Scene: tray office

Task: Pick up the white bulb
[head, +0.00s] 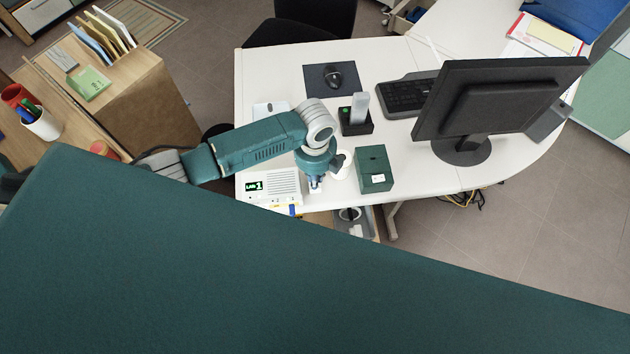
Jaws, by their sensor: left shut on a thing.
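My left gripper (316,186) reaches down over the front edge area of the white desk (430,180), between the white LAB 1 box and the dark green box. It is shut on a small white thing at its fingertips, which looks like the white bulb (316,184). The fingers and wrist hide most of it, so its shape is hard to tell. A white round item (343,168) shows partly behind the gripper, to its right.
A white LAB 1 box (280,188) stands left of the gripper, and a dark green box (374,168) right. Behind are a black stand (356,124), keyboard (405,97) and monitor (495,98). The desk's right front is clear.

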